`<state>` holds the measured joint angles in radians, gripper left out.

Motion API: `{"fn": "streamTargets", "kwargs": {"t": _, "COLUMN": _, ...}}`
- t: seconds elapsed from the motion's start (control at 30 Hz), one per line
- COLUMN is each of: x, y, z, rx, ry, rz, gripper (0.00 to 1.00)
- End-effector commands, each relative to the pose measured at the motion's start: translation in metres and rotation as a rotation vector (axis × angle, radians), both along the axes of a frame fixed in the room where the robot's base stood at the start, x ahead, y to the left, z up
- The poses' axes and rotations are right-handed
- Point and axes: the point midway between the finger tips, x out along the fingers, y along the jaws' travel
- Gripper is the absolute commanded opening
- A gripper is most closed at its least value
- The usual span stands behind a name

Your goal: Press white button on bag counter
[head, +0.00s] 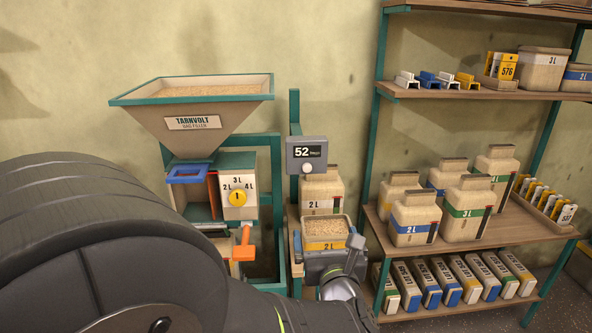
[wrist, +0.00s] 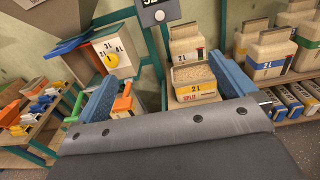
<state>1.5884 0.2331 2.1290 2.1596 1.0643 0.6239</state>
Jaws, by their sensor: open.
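The bag counter (head: 306,153) is a grey box on a teal post, with a dark display reading 52. Its round white button (head: 306,168) sits below the display. In the wrist view the counter (wrist: 150,4) is cut off by the top edge, and the white button (wrist: 159,15) shows there. My gripper (head: 326,242) is open, below the counter and apart from it. In the wrist view its two blue fingers stand wide apart (wrist: 166,74), with nothing visibly held.
A grain-filled 2 L tub (head: 325,241) appears between my fingers; contact is unclear. A lidded container (head: 321,190) stands behind it. The bag filler (head: 195,120), with yellow dial (head: 237,198) and orange lever (head: 245,243), is left. A stocked shelf (head: 480,245) stands right.

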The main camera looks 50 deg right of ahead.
Motion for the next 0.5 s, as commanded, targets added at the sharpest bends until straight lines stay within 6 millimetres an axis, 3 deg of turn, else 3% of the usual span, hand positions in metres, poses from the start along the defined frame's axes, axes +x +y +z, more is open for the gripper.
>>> {"fn": "streamTargets", "kwargs": {"t": 0.4, "x": -0.0086, "y": 0.009, "z": -0.0001, "rx": 0.001, "ry": -0.001, "rz": 0.001, "gripper": 1.0}}
{"fn": "streamTargets", "kwargs": {"t": 0.43, "x": -0.0085, "y": 0.0089, "z": -0.0001, "rx": 0.001, "ry": -0.001, "rz": 0.001, "gripper": 0.98}}
{"fn": "streamTargets", "kwargs": {"t": 0.5, "x": -0.0086, "y": 0.0088, "z": -0.0001, "rx": 0.001, "ry": -0.001, "rz": 0.001, "gripper": 0.84}}
